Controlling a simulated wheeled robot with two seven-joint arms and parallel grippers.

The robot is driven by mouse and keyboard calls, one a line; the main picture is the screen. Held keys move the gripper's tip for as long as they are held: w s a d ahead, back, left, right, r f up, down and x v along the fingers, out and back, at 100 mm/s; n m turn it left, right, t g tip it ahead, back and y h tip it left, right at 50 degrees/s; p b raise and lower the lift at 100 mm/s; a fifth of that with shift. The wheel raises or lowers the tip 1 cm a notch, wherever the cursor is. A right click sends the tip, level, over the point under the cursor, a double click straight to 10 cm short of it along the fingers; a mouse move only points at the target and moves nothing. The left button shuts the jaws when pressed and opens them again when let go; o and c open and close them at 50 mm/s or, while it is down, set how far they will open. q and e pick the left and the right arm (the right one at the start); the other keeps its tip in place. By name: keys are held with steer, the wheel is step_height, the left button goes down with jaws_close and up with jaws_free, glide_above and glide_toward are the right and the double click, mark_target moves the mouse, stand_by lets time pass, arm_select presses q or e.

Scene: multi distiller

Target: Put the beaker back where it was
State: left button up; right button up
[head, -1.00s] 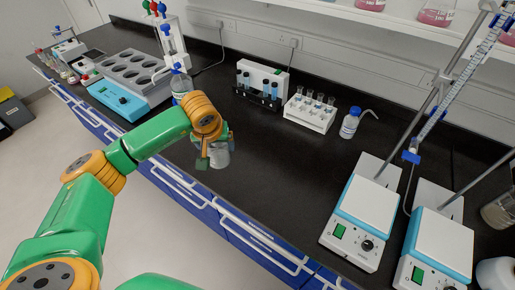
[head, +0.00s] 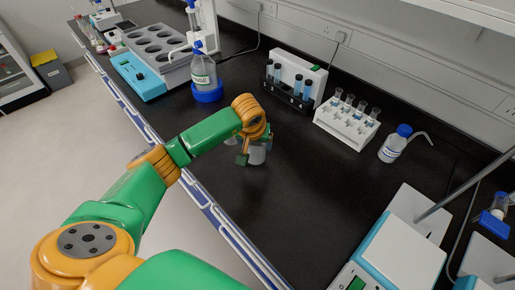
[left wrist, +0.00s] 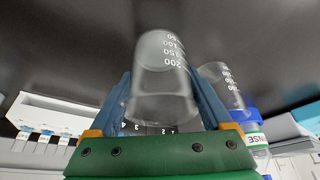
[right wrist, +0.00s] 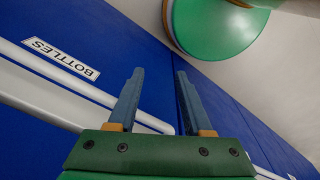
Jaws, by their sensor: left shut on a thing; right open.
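A clear glass beaker (left wrist: 162,80) with white graduation marks is held between the two blue-grey fingers of my left gripper. In the head view, this beaker (head: 257,155) shows at the jaws of my left gripper (head: 250,149), over the black bench. I cannot tell whether its base touches the surface. A second clear beaker (left wrist: 222,82) is beside it in the left wrist view. In the head view it is mostly hidden by my left arm. My right gripper (right wrist: 160,72) is open and empty, facing blue drawer fronts.
A rinse bottle (head: 203,73) in a blue ring stands farther left. Behind are a dark tube rack (head: 290,97) and a white tube rack (head: 346,123). A wash bottle (head: 393,146) and a hot plate (head: 395,255) are at right. Black bench (head: 310,190) is clear between.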

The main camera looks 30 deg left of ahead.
arm_select(q)
step_height(320, 180, down, 2)
steer(key=shift+w+d, duration=0.1)
steer(key=shift+r, duration=0.25)
steer(key=shift+f, duration=0.2)
steer(key=o, duration=1.4)
steer(key=shift+r, duration=0.6)
steer(key=b+v, duration=0.1)
steer(key=v, duration=1)
steer(key=shift+s, duration=0.25)
